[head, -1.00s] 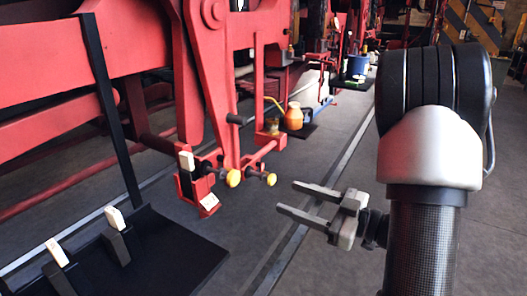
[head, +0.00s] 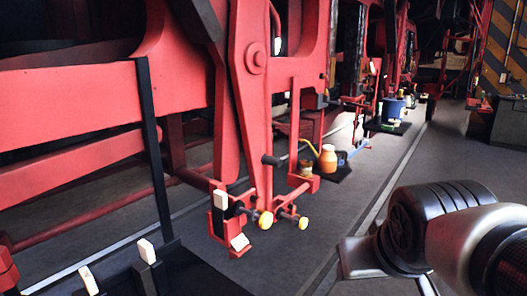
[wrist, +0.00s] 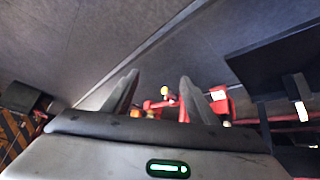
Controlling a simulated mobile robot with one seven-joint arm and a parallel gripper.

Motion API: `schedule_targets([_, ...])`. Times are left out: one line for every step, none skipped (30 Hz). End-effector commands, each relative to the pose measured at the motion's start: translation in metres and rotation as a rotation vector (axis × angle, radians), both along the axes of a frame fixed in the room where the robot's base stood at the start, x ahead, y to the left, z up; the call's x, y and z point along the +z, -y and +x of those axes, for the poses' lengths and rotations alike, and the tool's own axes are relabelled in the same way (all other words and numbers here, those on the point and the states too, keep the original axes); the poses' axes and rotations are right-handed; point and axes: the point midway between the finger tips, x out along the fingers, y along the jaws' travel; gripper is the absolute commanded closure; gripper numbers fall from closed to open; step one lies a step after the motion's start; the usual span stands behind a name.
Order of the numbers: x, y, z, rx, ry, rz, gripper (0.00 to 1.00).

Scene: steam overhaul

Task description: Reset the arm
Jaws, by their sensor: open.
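My gripper (wrist: 158,76) shows in the wrist view with its two grey fingers apart and nothing between them. Beyond the fingers are red machine parts with a yellow-tipped knob, at a distance and not touched. In the head view my arm is folded low at the right edge, and the fingers cannot be made out clearly there.
A large red machine frame (head: 70,105) fills the left, with a red lever (head: 255,110) and yellow knobs (head: 265,220). A black tray (head: 190,275) with white-tipped holders lies at lower left. An orange jug (head: 327,158) stands behind. The floor aisle at centre right is clear.

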Motion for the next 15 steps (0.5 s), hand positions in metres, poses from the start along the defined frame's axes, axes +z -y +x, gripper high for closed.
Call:
schedule_targets([-0.001, -0.012, -0.018, 0.006, -0.036, 0.030, 0.47])
schedule_targets([-0.002, -0.019, -0.029, 0.011, -0.061, 0.047, 0.47])
schedule_targets([-0.004, -0.028, -0.043, 0.018, -0.095, 0.069, 0.47])
schedule_targets([-0.006, -0.035, -0.053, 0.026, -0.118, 0.086, 0.47])
schedule_targets([0.010, -0.036, -0.055, 0.025, -0.127, 0.090, 0.47])
schedule_targets([0.025, -0.034, -0.053, 0.023, -0.126, 0.086, 0.47])
schedule_targets([0.032, -0.034, -0.052, 0.022, -0.126, 0.086, 0.47])
schedule_targets([0.040, -0.034, -0.052, 0.022, -0.126, 0.086, 0.47])
schedule_targets([0.050, -0.034, -0.052, 0.022, -0.126, 0.085, 0.47])
schedule_targets([0.058, -0.033, -0.052, 0.022, -0.126, 0.085, 0.47])
schedule_targets([0.067, -0.033, -0.052, 0.022, -0.126, 0.085, 0.47])
schedule_targets([0.079, -0.033, -0.052, 0.022, -0.126, 0.085, 0.47])
schedule_targets([0.086, -0.033, -0.052, 0.021, -0.126, 0.084, 0.47])
schedule_targets([0.096, -0.033, -0.052, 0.021, -0.125, 0.084, 0.47])
schedule_targets([0.106, -0.033, -0.052, 0.021, -0.125, 0.084, 0.47])
